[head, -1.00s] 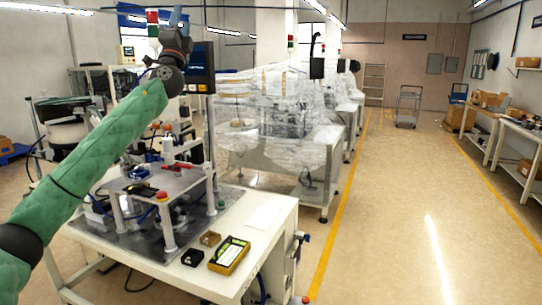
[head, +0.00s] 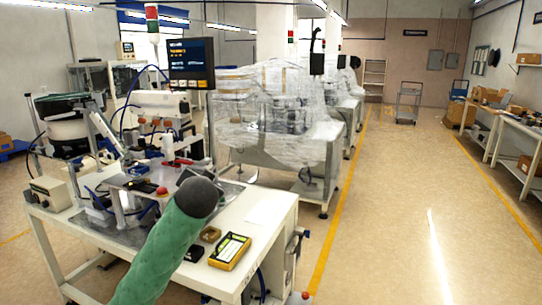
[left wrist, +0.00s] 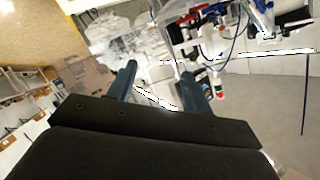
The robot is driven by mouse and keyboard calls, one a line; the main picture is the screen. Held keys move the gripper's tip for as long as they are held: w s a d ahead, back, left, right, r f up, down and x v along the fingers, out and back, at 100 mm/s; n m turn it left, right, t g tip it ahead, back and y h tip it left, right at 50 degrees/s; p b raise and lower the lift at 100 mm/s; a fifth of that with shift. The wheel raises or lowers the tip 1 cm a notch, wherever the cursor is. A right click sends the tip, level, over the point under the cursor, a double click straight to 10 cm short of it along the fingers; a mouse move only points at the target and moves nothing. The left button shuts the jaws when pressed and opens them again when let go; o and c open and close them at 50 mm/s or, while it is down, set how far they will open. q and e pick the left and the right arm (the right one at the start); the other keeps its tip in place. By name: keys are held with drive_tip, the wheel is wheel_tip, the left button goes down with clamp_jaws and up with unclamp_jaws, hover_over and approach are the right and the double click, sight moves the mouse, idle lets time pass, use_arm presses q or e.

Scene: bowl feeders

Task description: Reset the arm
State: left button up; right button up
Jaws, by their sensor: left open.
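My left arm, in a green sleeve with a dark rounded joint, rises from the bottom middle of the head view in front of the workbench (head: 262,232). My left gripper is not visible in the head view. In the left wrist view my left gripper (left wrist: 159,70) shows two dark fingers spread apart with nothing between them. That view is tilted, and the machines and room appear beyond the fingers. My right gripper is in neither view.
The bench holds a yellow-framed device (head: 230,251), a small brown box (head: 210,234) and feeder machinery. A monitor (head: 191,63) stands above it. A plastic-wrapped machine (head: 275,110) stands behind. The aisle floor (head: 400,200) on the right is clear.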

use_arm(q)
drive_tip(key=s+d+f+n+g+h, duration=0.1)
drive_tip(key=s+f+g+h, duration=0.15)
drive_tip(key=s+f, duration=0.85)
drive_tip(key=s+d+f+g+h, duration=0.1)
drive_tip(key=s+d+f+g, duration=0.15)
drive_tip(key=s+f, duration=0.85)
drive_tip(key=s+f+n+g+h, duration=0.1)
drive_tip(key=s+f+g, duration=0.2)
drive_tip(key=s+f, duration=0.8)
drive_tip(key=s+d+f+g, duration=0.1)
drive_tip(key=s+f+g, duration=0.3)
drive_tip(key=s+f, duration=1.1)
drive_tip(key=shift+s+d+f+n, duration=0.2)
drive_tip(key=shift+s+f+n, duration=0.1)
drive_tip(key=shift+s, duration=0.25)
